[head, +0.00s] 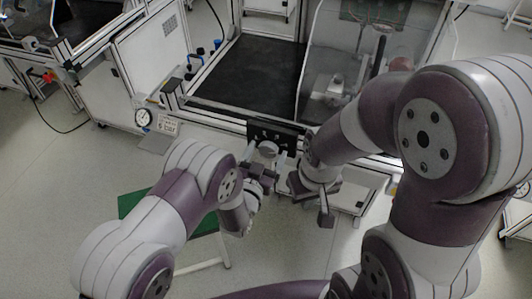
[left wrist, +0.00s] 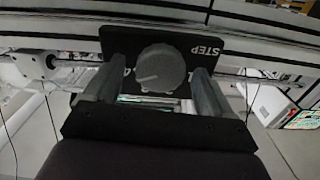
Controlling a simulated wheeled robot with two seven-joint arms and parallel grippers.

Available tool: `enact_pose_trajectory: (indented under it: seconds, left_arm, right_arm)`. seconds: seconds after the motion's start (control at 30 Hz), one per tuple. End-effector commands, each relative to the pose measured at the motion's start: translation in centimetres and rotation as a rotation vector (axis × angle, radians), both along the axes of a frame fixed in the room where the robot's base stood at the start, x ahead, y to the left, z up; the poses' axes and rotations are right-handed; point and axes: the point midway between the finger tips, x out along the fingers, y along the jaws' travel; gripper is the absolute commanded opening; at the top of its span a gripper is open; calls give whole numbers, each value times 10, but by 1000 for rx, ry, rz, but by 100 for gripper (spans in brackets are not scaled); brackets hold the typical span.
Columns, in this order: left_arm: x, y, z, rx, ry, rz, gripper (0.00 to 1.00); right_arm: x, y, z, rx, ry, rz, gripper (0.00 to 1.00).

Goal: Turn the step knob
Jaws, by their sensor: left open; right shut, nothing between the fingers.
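The step knob (head: 268,148) is a round grey dial with a pale pointer line, on a black panel (head: 286,132) at the front of the workstation. In the left wrist view the knob (left wrist: 160,68) faces me, beside the white word STEP on the panel (left wrist: 205,52). My left gripper (head: 264,159) is open in front of the panel. Its fingers (left wrist: 153,82) stand left and right of the knob with gaps visible; how deep they reach around it is unclear. My right gripper (head: 325,215) is shut and empty, lower and to the right, away from the knob.
The workstation has a dark bed (head: 255,75) and a clear guard (head: 340,50) behind the panel. A green-topped stand (head: 130,203) is at the lower left. A round gauge (head: 144,118) sits left of the panel.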

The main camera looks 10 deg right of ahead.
Motion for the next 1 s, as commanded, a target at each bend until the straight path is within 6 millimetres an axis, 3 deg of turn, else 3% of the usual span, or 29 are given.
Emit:
enact_pose_trajectory:
  seconds: [0.27, 0.43, 0.47, 1.0]
  left_arm:
    - [3, -2, 0, 0, 0, 0, 84]
    - [2, -1, 0, 0, 0, 0, 32]
    - [2, -1, 0, 0, 0, 0, 28]
    - [3, -1, -2, -138, 93, 1, 28]
  right_arm:
    - [0, 0, 0, 0, 0, 0, 0]
    - [0, 0, 0, 0, 0, 0, 0]
    - [0, 0, 0, 0, 0, 0, 0]
    - [0, 0, -10, 0, 0, 0, 0]
